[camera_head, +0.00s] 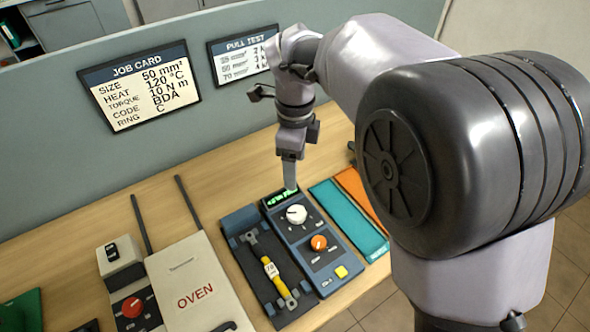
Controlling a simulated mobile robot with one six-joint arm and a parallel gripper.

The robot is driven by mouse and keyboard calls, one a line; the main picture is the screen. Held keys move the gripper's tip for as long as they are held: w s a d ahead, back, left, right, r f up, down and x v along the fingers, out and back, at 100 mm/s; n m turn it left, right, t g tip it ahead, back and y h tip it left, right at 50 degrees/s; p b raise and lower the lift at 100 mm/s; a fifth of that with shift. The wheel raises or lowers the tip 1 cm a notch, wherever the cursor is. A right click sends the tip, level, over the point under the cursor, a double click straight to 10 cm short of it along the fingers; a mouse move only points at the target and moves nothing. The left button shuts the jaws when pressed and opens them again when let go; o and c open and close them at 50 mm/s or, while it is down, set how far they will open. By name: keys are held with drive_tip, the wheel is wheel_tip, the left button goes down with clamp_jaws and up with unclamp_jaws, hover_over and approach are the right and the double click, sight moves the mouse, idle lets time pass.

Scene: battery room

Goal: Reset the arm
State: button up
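My arm reaches from the right side of the picture over the workbench, with the wrist bent downward. My gripper (290,180) points straight down above the back edge of a dark blue tester box, close to its green-lit display. I see the fingers edge-on as one narrow grey strip, so whether they are open or shut does not show. Nothing is visibly held. The tester (318,250) has a white knob (296,214), an orange knob (319,243) and a yellow button (342,272). The gripper tip partly covers the display; whether it touches is unclear.
Left of the tester lies a dark tray (234,222) with a yellow-sleeved cable piece (272,268). A white oven (190,268) and a red-knobbed unit (133,308) stand further left. Teal (345,215) and orange (358,187) mats lie right. A partition carries the job card (140,85).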

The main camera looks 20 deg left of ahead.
idle(0.3)
drive_tip(key=s+d+r+n+t+y+b, duration=0.1)
drive_tip(key=d+r+n, duration=0.15)
drive_tip(key=d, duration=0.25)
drive_tip(key=s+d+r+n, duration=0.1)
drive_tip(key=s+d+r, duration=0.15)
drive_tip(key=d, duration=0.25)
drive_tip(key=s+d+n+t+y+b, duration=0.1)
drive_tip(key=s+d+n+t, duration=0.3)
drive_tip(key=s+d+n, duration=0.5)
drive_tip(key=s+d+b, duration=0.1)
drive_tip(key=s+d, duration=0.3)
drive_tip(key=s, duration=0.1)
drive_tip(key=shift+d+f+t, duration=0.2)
drive_tip(key=shift+f+t, duration=0.05)
drive_tip(key=shift+t, duration=0.15)
